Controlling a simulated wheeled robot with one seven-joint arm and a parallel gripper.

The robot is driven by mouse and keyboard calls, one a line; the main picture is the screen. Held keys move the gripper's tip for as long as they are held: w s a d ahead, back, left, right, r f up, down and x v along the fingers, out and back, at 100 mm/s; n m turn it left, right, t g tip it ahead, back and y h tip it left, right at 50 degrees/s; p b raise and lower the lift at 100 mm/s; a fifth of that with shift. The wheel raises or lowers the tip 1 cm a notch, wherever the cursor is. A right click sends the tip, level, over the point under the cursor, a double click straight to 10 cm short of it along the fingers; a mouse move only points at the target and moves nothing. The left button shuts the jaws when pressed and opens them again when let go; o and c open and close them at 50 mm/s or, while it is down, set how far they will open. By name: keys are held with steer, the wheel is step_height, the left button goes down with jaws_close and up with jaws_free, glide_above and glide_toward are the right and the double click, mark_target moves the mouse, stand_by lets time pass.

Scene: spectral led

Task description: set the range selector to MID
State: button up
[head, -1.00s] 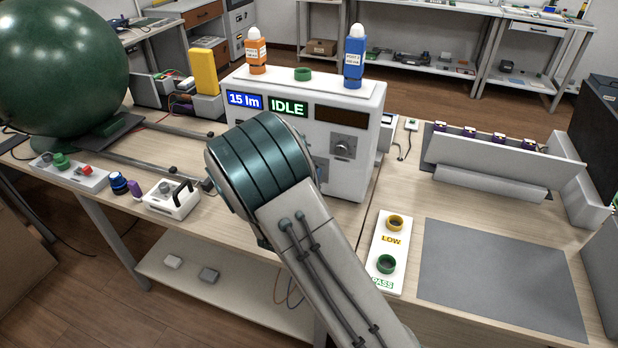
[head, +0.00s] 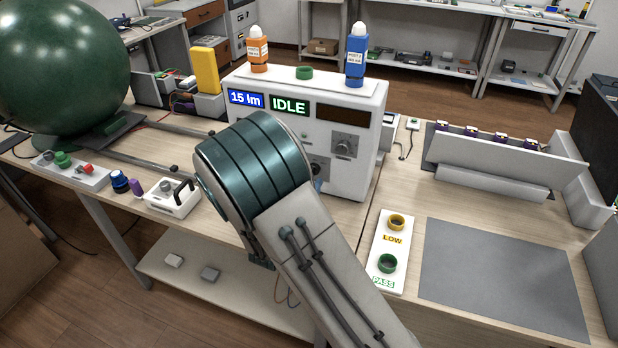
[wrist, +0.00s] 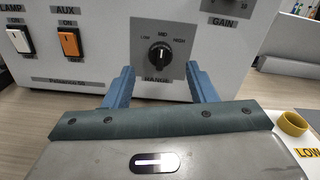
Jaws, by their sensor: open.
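The range selector (wrist: 159,56) is a round black knob on a grey plate, marked LOW at left, MID on top and HIGH at right. My gripper (wrist: 160,69) is open, with one blue finger on each side of the plate's lower part, pointing at the panel. Nothing is between the fingers, and I cannot tell whether they touch the panel. In the head view the range plate (head: 321,167) shows partly beside my arm, which hides most of the gripper.
The white instrument (head: 350,180) carries a gain knob (head: 342,147) to the upper right of the selector. A white lamp switch (wrist: 20,42) and an orange aux switch (wrist: 68,44) are at left. A LOW/PASS tray (head: 377,272) lies to the right.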

steer(key=v, duration=0.9)
steer(key=shift+s, duration=0.3)
